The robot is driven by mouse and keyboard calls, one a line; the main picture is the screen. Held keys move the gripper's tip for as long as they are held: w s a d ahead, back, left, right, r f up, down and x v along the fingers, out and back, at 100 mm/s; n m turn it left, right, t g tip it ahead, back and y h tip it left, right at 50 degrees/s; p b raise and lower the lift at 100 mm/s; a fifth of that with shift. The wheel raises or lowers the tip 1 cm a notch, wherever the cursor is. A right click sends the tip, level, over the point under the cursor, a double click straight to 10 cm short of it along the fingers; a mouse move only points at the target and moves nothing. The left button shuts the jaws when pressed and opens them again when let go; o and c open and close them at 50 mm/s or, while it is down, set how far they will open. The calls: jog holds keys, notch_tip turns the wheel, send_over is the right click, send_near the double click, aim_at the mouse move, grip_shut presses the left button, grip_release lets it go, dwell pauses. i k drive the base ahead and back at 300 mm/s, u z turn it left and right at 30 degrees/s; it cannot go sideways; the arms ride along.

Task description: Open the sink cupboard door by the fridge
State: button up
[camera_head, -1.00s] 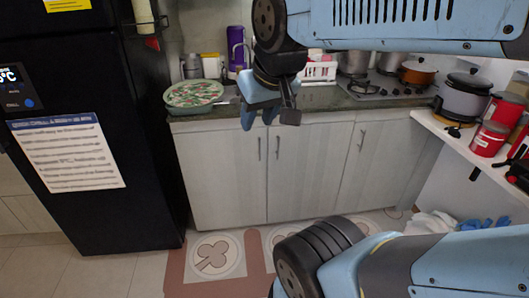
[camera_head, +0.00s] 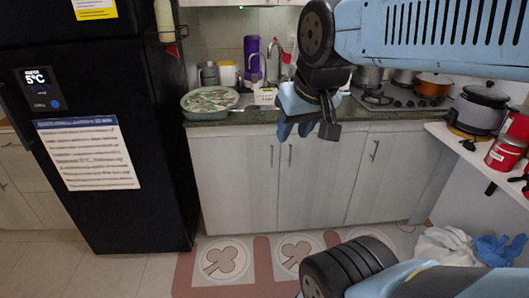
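The sink cupboard door by the fridge (camera_head: 232,185) is a pale grey panel under the dark counter, and it is shut. Its upright bar handle (camera_head: 271,156) is near its right edge. The black fridge (camera_head: 130,215) stands just left of it.
The middle door (camera_head: 318,190) and right door (camera_head: 385,175) are shut. A patterned tray (camera_head: 210,100) sits on the counter. A white shelf (camera_head: 470,152) with a pot and red tins is at right. Cloth (camera_head: 444,246) lies on the floor below. The floor before the doors looks clear.

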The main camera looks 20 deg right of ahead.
aim_at(237, 177)
jog(key=z, duration=0.05)
jog(key=i, duration=1)
jog(key=u, duration=0.05)
